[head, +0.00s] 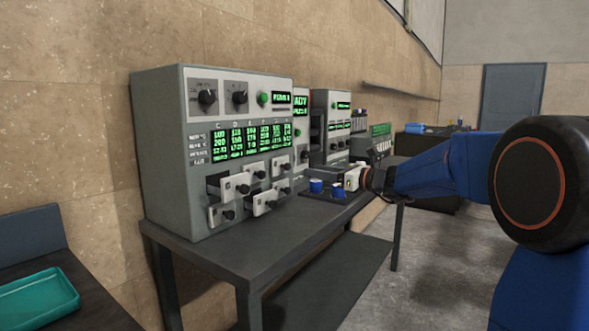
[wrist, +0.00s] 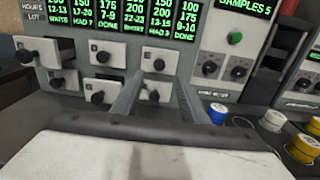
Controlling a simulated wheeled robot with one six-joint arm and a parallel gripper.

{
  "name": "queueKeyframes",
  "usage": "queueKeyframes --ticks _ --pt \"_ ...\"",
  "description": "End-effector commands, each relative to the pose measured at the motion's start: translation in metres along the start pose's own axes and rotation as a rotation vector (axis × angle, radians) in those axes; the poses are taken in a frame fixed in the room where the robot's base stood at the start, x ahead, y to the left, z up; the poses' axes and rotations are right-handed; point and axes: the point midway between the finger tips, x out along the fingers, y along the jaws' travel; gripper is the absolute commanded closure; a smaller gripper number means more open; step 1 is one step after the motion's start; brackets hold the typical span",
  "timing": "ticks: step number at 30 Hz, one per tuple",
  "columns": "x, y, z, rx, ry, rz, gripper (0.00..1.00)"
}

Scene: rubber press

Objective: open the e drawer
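The grey machine (head: 165,150) has two rows of small white-fronted drawers with black knobs, under a green display. The top-left drawer (head: 236,186) is pulled out and also shows in the wrist view (wrist: 36,50). The lower-middle drawer (head: 264,203) seems to stick out somewhat.
The machine stands on a dark table (head: 240,255). Blue spools (head: 316,186) stand near my gripper; yellow spools (wrist: 303,150) show at the wrist view's right. More instruments (head: 330,120) line the wall. A teal tray (head: 40,298) lies at lower left. The floor right of the table is clear.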

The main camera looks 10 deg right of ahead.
Motion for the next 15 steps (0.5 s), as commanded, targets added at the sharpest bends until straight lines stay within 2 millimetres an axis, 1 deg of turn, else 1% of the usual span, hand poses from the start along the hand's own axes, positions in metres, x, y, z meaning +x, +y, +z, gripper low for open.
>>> queueKeyframes --ticks 1,9,15 --pt "0.011 0.002 0.0 0.0 0.0 0.004 0.6" --pt "0.057 0.001 0.0 0.0 0.0 0.003 0.6" --pt "0.082 0.001 0.0 -0.001 0.0 0.002 0.6"
